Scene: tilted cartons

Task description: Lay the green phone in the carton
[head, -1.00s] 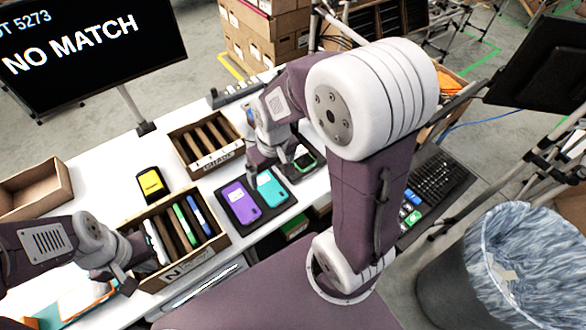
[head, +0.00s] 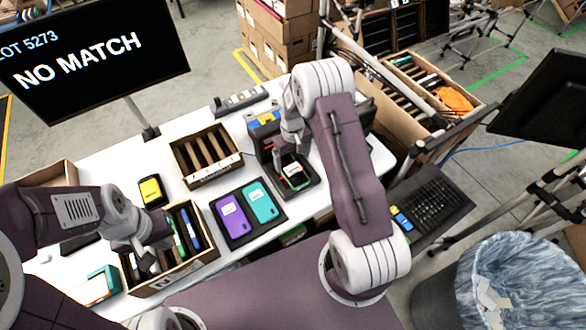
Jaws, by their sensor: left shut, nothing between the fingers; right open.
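A phone with a bright green edge and a pale label (head: 296,176) lies in a black cradle (head: 310,192) right of centre. My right gripper (head: 291,153) is open just above and behind this phone; I cannot tell whether it touches it. A divided cardboard carton (head: 186,268) at lower left holds several upright phones, with green and blue ones showing. My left gripper (head: 148,262) is shut and empty over this carton's left part and hides some slots. A second divided carton (head: 207,181) behind it has empty-looking slots.
A purple phone (head: 232,216) and a teal phone (head: 260,203) lie on a dark mat between carton and cradle. A yellow-faced device (head: 152,190) lies left of them. The monitor (head: 95,50) reads NO MATCH. A keyboard (head: 430,198) and bin (head: 500,285) are at right.

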